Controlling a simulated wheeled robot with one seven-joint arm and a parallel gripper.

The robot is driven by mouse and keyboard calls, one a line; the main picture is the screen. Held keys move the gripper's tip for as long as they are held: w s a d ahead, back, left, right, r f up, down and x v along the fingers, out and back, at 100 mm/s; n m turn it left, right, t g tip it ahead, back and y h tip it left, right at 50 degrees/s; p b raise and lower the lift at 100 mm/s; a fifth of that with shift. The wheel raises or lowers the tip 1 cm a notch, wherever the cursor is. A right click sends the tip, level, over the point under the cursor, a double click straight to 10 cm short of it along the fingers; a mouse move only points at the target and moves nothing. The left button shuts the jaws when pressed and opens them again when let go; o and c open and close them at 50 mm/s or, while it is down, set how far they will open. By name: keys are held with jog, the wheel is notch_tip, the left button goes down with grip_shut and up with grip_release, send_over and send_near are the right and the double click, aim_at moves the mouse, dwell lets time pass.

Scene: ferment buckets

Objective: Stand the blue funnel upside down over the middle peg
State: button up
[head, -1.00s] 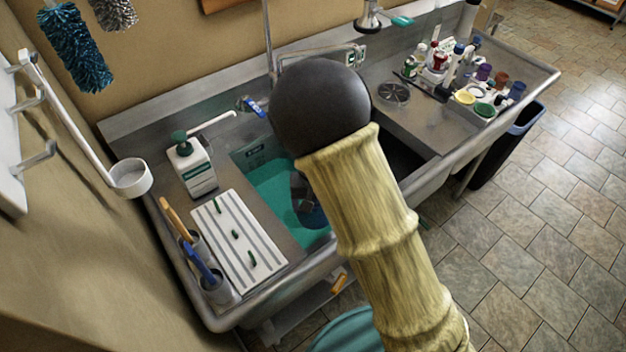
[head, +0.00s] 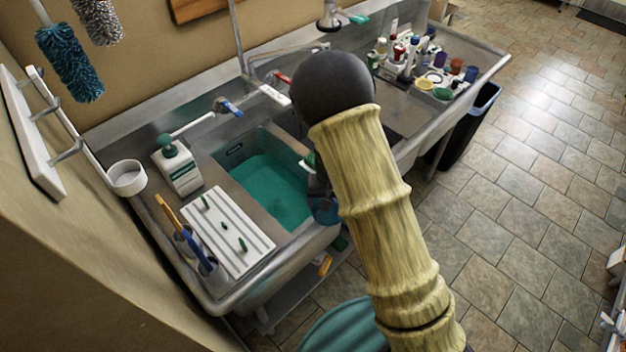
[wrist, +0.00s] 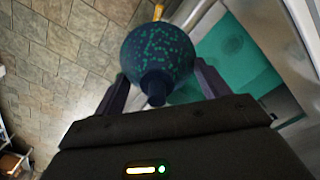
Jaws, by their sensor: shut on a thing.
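The blue funnel (wrist: 158,62) is dark blue with teal speckles in the wrist view. Its narrow spout points toward my wrist camera. My gripper (wrist: 161,80) is shut on it, with one finger on each side. In the head view the funnel (head: 325,210) is partly hidden by my arm, near the right front edge of the sink basin. The white striped board (head: 258,262) at the left bears three green pegs in a row. The middle peg (head: 224,226) stands bare, left of my gripper (head: 320,188).
The basin (head: 265,190) holds green liquid between the board and my gripper. A soap bottle (head: 177,165) and cups with brushes (head: 205,268) stand beside the board. A faucet lever (head: 228,107) is behind. Bottles and cups crowd the far right counter.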

jog(key=d+f+p, duration=0.1)
jog(key=d+p, duration=0.1)
jog(key=d, duration=0.6)
jog(key=w+d+f+m+p, duration=0.1)
jog(key=d+p, duration=0.2)
jog(key=d, duration=0.5)
jog(key=shift+w+f+m, duration=0.2)
jog(key=shift+f+m, duration=0.05)
jog(key=shift+m, duration=0.05)
jog(key=shift+s+d, duration=0.15)
jog(key=shift+d, duration=0.1)
